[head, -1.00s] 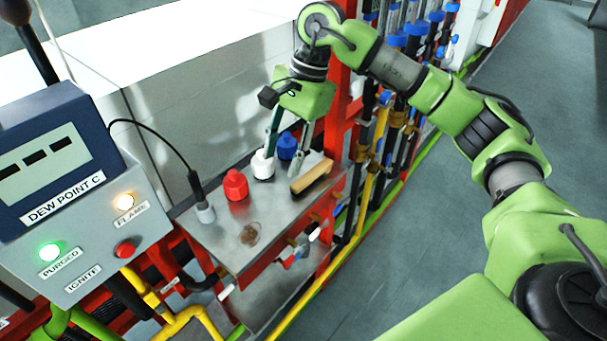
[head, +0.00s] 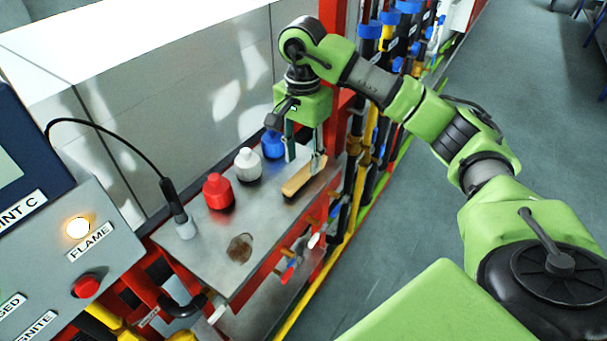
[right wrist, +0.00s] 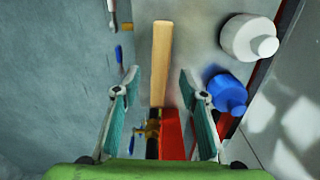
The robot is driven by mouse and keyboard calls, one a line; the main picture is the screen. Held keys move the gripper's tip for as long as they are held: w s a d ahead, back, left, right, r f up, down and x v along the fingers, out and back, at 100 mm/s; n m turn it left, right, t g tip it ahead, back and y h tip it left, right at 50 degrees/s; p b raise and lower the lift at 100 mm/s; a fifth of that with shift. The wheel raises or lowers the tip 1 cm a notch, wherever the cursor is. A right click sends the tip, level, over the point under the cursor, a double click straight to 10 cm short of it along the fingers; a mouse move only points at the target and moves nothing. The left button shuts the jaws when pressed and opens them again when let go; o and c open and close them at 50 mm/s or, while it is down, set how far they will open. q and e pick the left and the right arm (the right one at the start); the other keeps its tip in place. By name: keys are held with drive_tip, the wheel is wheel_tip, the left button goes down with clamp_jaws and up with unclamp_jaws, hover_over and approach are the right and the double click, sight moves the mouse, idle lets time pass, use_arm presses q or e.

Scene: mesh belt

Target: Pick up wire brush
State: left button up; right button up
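The wire brush (head: 298,180) lies on the metal shelf (head: 215,257) near its right end, with its pale wooden handle showing. In the right wrist view the handle (right wrist: 161,55) runs up and down, in line with the gap between my fingers. My right gripper (head: 303,165) points down at the brush with its two fingers spread and nothing held. In the right wrist view the open right gripper (right wrist: 158,88) has a finger on each side of the brush's line. I cannot tell whether a finger touches the brush. My left gripper is not in view.
A red bottle (head: 218,192), a white bottle (head: 248,165) and a blue bottle (head: 272,144) stand left of the brush. A probe on a cable (head: 175,208) stands at the shelf's left. A brown stain (head: 239,248) marks the shelf. A red post (head: 335,110) rises behind.

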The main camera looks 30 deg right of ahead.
sight(304, 172)
drive_tip(key=shift+s+d+f+p, duration=0.1)
drive_tip(key=shift+s+f+p, duration=0.05)
drive_tip(key=shift+f+p, duration=0.45)
drive_tip(key=f, duration=0.2)
drive_tip(key=f+p, duration=0.1)
drive_tip(key=shift+w+d+f, duration=0.15)
drive_tip(key=shift+w+f, duration=0.1)
drive_tip(key=shift+f, duration=0.3)
drive_tip(key=c, duration=1)
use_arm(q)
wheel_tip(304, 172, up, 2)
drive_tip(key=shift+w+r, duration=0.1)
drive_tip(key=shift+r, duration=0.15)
use_arm(e)
clamp_jaws()
